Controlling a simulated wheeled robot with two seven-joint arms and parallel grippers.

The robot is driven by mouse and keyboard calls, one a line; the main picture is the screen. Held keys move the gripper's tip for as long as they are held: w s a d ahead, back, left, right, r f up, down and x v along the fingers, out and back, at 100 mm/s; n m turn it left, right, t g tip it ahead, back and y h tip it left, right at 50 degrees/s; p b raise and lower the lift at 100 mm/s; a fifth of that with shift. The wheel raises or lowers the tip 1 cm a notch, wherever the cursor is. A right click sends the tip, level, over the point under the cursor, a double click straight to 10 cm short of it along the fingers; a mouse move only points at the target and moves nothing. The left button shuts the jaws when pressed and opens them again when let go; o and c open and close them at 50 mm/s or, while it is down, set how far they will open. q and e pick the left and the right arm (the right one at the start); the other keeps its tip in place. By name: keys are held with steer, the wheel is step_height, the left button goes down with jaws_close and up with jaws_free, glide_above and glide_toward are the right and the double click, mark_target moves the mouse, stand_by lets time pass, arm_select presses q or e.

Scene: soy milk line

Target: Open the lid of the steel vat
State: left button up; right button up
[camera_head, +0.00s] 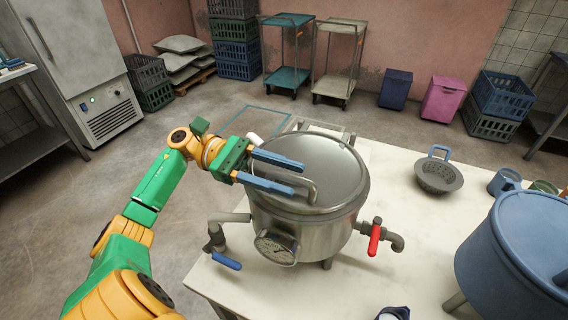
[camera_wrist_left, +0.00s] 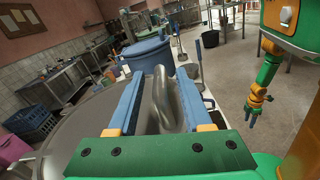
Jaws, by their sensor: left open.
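The steel vat (camera_head: 325,232) stands on the pale table with its round lid (camera_head: 335,160) down on the rim. The lid's bent metal handle (camera_head: 312,192) rises near the front-left of the lid; in the left wrist view the handle (camera_wrist_left: 161,95) stands between my two blue fingers. My left gripper (camera_head: 299,177) is open over the lid, one finger on each side of the handle, with gaps showing. My right gripper (camera_wrist_left: 251,117) appears small at the right of the left wrist view, away from the vat; its jaws are too small to read.
A gauge (camera_head: 276,248), a blue-handled tap (camera_head: 226,261) and a red-handled tap (camera_head: 375,237) stick out from the vat. A blue lidded pot (camera_head: 520,255) stands on the right of the table (camera_head: 405,225). A grey strainer (camera_head: 438,176) lies behind it.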

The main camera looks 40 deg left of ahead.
arm_select(q)
steer(key=shift+f, duration=0.1)
jaws_close()
stand_by(1.3)
